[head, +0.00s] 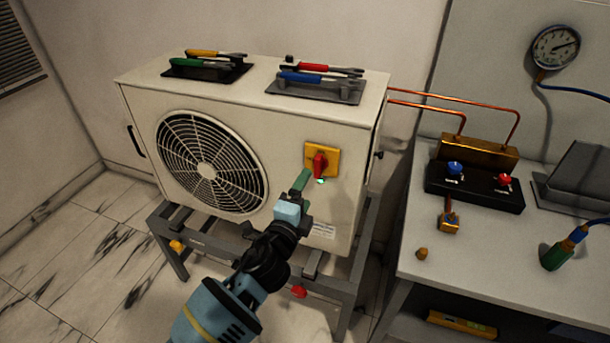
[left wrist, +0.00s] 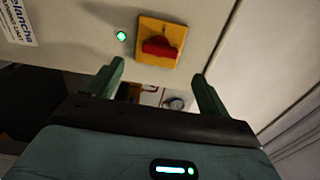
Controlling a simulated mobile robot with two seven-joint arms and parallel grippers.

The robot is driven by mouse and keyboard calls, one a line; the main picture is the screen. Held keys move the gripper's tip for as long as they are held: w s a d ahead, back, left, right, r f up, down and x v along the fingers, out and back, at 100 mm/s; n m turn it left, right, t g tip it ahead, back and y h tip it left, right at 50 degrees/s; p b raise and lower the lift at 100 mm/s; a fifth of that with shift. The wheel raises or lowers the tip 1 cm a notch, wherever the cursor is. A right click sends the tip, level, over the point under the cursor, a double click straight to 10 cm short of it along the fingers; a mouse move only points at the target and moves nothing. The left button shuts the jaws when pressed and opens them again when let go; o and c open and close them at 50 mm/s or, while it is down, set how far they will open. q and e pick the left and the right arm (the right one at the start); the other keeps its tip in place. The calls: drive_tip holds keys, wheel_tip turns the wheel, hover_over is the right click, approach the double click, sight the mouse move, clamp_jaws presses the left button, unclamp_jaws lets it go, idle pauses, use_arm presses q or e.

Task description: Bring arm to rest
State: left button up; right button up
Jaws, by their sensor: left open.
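My left gripper (head: 301,184) is in front of the cream outdoor unit (head: 290,150), just below and left of the red rotary switch (head: 320,165) on its yellow plate (head: 334,160). In the left wrist view the two green fingers (left wrist: 160,86) are spread apart with nothing between them. The red switch (left wrist: 161,47) and its yellow plate (left wrist: 175,30) show beyond the fingertips, apart from them. A green lamp (left wrist: 121,36) glows beside the plate. My right gripper is in neither view.
Tools lie on a black tray (head: 205,72) and a grey tray (head: 345,93) on the unit. At right, a bench (head: 410,262) carries a valve manifold (head: 475,185) under a wall gauge (head: 556,48). Copper pipes (head: 450,103) link unit and manifold. Floor at left is clear.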

use_arm(q)
drive_tip(key=s+a+f+n+g+y, duration=0.1)
drive_tip(key=s+a+f+n+g, duration=0.1)
drive_tip(key=s+a+f+n, duration=0.3)
drive_tip(key=s+a+f+n+g, duration=0.1)
drive_tip(key=s+f+n, duration=0.1)
drive_tip(key=s+f, duration=0.5)
drive_tip(key=s+a+f+n+g+y, duration=0.1)
drive_tip(key=s+a+f+n+g, duration=0.1)
drive_tip(key=s+a+f+n, duration=0.3)
drive_tip(key=s+a+f+n+g, duration=0.1)
drive_tip(key=s+a+f+n, duration=0.1)
drive_tip(key=s, duration=0.5)
drive_tip(key=s+a+f+n+g+y+p, duration=0.1)
drive_tip(key=s+a+f+n, duration=0.1)
drive_tip(key=s, duration=0.6)
drive_tip(key=s+a+f+n+g, duration=0.1)
drive_tip(key=s+a+f+n, duration=0.1)
drive_tip(key=s, duration=0.6)
drive_tip(key=shift+a+f+n+y, duration=0.3)
drive_tip(key=shift+a+f+n, duration=0.05)
drive_tip(key=shift+f+n, duration=0.55)
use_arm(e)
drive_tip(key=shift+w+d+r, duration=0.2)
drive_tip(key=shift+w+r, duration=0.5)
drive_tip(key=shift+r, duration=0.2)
